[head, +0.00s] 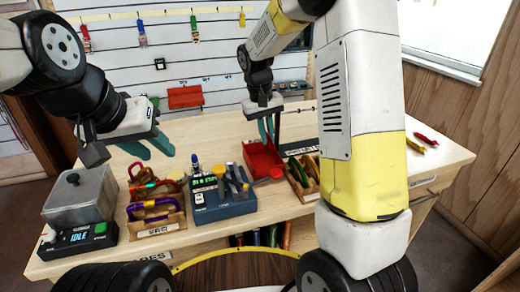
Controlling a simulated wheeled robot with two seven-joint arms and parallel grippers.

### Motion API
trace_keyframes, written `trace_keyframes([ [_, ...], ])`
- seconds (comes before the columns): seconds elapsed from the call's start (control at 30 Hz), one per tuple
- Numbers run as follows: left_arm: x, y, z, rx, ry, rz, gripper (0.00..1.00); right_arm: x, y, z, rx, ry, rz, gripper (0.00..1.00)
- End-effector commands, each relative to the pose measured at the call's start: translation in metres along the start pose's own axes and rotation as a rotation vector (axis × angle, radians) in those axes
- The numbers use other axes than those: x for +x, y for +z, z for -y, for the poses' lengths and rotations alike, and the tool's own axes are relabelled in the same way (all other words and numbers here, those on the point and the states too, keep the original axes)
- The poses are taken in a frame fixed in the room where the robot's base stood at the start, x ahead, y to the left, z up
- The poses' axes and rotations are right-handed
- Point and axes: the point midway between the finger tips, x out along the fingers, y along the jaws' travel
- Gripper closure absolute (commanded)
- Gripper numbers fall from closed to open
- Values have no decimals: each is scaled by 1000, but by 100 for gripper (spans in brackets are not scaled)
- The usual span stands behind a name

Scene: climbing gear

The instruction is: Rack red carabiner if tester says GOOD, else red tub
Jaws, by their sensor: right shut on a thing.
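My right gripper (266,130) points down at the back edge of the red tub (262,158). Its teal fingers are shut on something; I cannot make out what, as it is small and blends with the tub. The blue tester (224,205) stands left of the tub, with a small lit green screen (205,184) whose word is too small to read. I cannot pick out the red carabiner for certain. My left gripper (148,146) is open and empty, above the table's left part. Wall hooks and pegs on the white slatted rack (110,45) hold coloured gear.
A wooden box of carabiners (157,225) stands left of the tester. Further left is a grey lidded tank with an IDLE display (78,235). A wooden tray (303,185) stands right of the tub. Red and yellow pieces (416,145) lie at the table's right.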

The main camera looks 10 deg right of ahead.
Motion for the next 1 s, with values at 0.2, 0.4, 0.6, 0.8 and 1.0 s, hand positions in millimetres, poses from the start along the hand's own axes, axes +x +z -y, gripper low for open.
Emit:
trace_keyframes([
  [0.2, 0, 0, 0, 0, 0, 0, 64, 24, 0, 3, 1, 0, 2, 100],
  [0.4, 0, 0, 0, 0, 0, 0, 64, 34, 0, 4, 1, 0, 0, 100],
  [0.6, 0, 0, 0, 0, 0, 1, 64, 35, 0, 5, 1, 0, 0, 100],
  [0.8, 0, 0, 0, 0, 0, 1, 64, 35, 0, 5, 1, 0, 0, 64],
  [1.0, 0, 0, 0, 0, 0, 1, 64, 34, 0, 5, 1, 0, 0, 64],
])
